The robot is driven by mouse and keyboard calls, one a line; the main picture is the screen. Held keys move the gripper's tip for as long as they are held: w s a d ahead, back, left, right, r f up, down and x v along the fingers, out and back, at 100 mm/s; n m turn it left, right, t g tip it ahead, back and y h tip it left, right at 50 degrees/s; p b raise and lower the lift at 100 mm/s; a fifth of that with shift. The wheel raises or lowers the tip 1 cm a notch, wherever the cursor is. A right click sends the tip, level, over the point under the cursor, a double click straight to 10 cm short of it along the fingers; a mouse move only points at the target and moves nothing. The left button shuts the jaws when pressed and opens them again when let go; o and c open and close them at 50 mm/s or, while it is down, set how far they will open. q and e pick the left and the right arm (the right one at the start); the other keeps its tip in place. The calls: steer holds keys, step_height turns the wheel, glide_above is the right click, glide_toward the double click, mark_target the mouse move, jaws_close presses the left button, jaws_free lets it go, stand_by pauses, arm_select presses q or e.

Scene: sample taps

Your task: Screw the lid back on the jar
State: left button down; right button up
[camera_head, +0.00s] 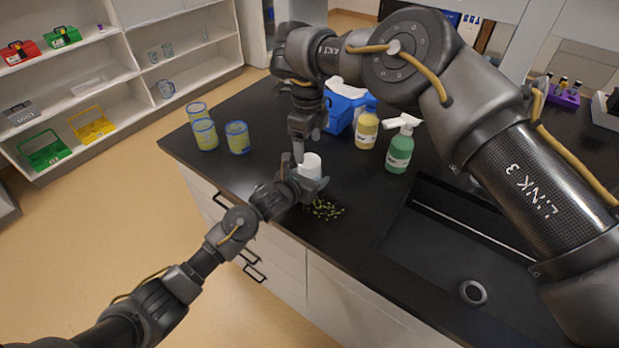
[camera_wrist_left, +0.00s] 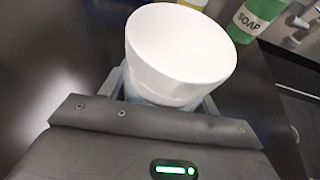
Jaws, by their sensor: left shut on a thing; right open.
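The white lid (camera_head: 310,164) sits at the top of the jar near the bench's left part; it also shows large in the left wrist view (camera_wrist_left: 180,45). Below it a strip of the bluish, see-through jar (camera_wrist_left: 150,95) shows between my left fingers. My left gripper (camera_head: 308,186) is shut around the jar, low on its side. In the left wrist view the lid looks slightly tilted on the jar; I cannot tell whether its thread is engaged. My right gripper (camera_head: 303,145) is open, pointing down just above and beside the lid, with nothing between its fingers.
Small green bits (camera_head: 325,209) lie on the black bench beside the jar. A yellow bottle (camera_head: 366,130), green soap bottle (camera_head: 399,152) and blue box (camera_head: 340,109) stand behind. A sink (camera_head: 450,250) is at right.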

mark_target(309, 161)
steer(key=n, duration=0.1)
steer(key=r+n, duration=0.1)
steer(key=n, duration=0.1)
steer(key=shift+d+r, duration=0.1)
steer(key=shift+r, duration=0.2)
steer(key=n, duration=0.1)
steer(key=r+n, duration=0.1)
steer(key=n, duration=0.1)
steer(key=shift+r+n, duration=0.25)
steer(key=shift+n, duration=0.05)
steer(key=shift+f, duration=4.05)
steer(key=shift+c, duration=0.3)
steer(key=c, duration=1)
steer(key=shift+c, duration=0.2)
